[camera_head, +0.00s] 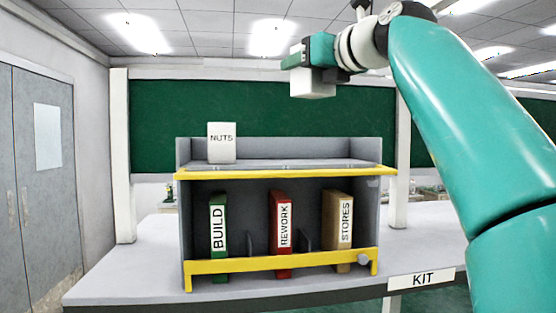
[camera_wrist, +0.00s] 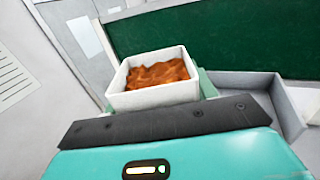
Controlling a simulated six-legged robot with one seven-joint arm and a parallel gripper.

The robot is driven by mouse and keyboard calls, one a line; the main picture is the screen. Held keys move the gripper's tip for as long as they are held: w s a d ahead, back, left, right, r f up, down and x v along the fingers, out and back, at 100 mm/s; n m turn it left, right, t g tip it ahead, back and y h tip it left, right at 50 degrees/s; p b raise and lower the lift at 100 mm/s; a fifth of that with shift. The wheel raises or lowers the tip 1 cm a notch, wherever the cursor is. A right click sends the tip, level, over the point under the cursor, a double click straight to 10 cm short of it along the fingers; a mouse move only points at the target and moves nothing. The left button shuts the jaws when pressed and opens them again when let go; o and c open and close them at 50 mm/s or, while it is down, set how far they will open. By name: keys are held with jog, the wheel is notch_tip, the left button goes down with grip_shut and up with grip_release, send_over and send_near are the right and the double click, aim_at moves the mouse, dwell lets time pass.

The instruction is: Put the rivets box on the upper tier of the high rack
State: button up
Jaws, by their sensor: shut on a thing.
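A white open box with copper-brown contents, which I take as the rivets box (camera_head: 313,86), is held in my gripper (camera_head: 300,58). It also shows in the wrist view (camera_wrist: 155,95), roughly level; no label on it is visible. My gripper is shut on it, high above the rack and right of its middle. The grey high rack (camera_head: 282,172) with yellow rails stands on the bench. Its upper tier (camera_head: 300,163) holds a white box labelled NUTS (camera_head: 221,143) at the left; the middle and right look empty.
The lower tier holds a green BUILD binder (camera_head: 218,238), a red REWORK binder (camera_head: 281,234) and a brown STORES binder (camera_head: 337,228). A KIT label (camera_head: 421,279) is on the bench's front edge. White posts stand left and right behind the rack.

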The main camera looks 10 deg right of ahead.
jog(key=w+a+f, duration=0.1)
jog(key=w+f, duration=0.2)
jog(key=w, duration=0.1)
jog(key=w+a+f, duration=0.1)
jog(key=w+f, duration=0.2)
jog(key=w, duration=0.2)
jog(key=w+a+f, duration=0.1)
jog(key=w+f, duration=0.2)
jog(key=w, duration=0.1)
jog(key=shift+w+f, duration=0.2)
jog(key=shift+f, duration=0.05)
jog(key=shift+w+f, duration=0.15)
jog(key=shift+f, duration=0.5)
jog(key=shift+w+f, duration=0.15)
jog(key=shift+f, duration=0.45)
jog(key=shift+s+f, duration=0.15)
jog(key=shift+f, duration=0.1)
jog(key=shift+w+a+f, duration=0.1)
jog(key=shift+w+f, duration=0.1)
jog(key=shift+f, duration=0.15)
jog(key=shift+s, duration=0.1)
jog(key=o, duration=1.2)
jog(key=shift+f, duration=0.1)
jog(key=shift+c, duration=0.2)
